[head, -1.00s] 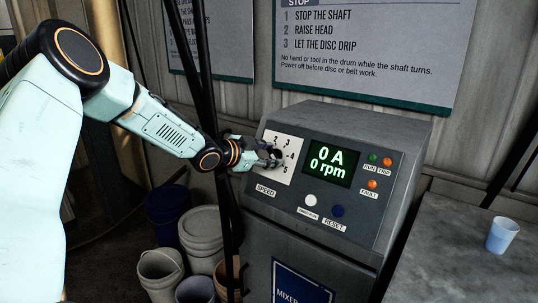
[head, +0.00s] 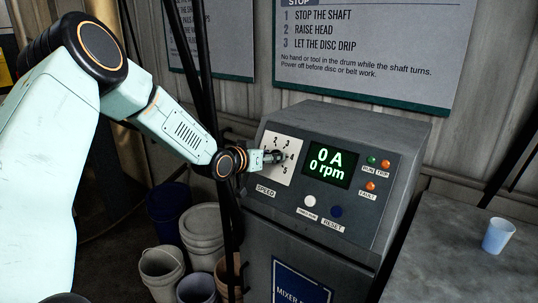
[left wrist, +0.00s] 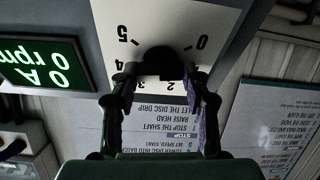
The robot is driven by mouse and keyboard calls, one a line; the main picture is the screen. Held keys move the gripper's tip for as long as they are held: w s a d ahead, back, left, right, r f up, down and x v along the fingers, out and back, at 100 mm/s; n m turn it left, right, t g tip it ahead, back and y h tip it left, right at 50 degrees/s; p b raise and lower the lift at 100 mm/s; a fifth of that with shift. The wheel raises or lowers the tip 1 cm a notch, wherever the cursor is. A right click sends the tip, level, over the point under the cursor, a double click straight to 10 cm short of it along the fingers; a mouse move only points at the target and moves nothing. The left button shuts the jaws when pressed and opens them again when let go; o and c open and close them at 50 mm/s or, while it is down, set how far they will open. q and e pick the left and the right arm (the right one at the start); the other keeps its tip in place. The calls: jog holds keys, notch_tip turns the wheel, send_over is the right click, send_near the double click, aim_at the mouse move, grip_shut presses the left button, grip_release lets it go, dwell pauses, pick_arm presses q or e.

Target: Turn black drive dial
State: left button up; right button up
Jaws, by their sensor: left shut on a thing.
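The black drive dial (left wrist: 165,62) sits on the white speed plate (left wrist: 205,20) with its printed numbers, seen upside down in the left wrist view. In the head view the speed plate (head: 270,176) is at the left of the grey control panel. My left gripper (head: 277,157) is at the dial and mostly hides it there. In the left wrist view the fingers of my left gripper (left wrist: 163,80) stand on either side of the dial, shut on it. The green display (head: 331,162) reads 0 A and 0 rpm. My right gripper is not in view.
A white button (head: 308,200) and blue reset button (head: 336,211) sit below the display, with lamps (head: 372,161) to its right. Several buckets (head: 201,222) stand on the floor at left. A blue cup (head: 497,236) stands on the grey bench at right.

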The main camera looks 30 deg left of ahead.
pick_arm(q)
jog(key=n, duration=0.2)
jog(key=n+y, duration=0.1)
jog(key=n, duration=0.3)
jog(key=shift+w+r+y, duration=0.15)
jog(key=shift+r+y, duration=0.2)
jog(key=shift+y, duration=0.05)
jog(key=n+g+b, duration=0.1)
jog(key=n, duration=0.5)
jog(key=shift+a+y, duration=0.1)
jog(key=shift+y, duration=0.3)
jog(key=shift+n, duration=0.3)
jog(key=o, duration=1.1)
jog(key=shift+f, duration=0.1)
jog(key=shift+o, duration=0.3)
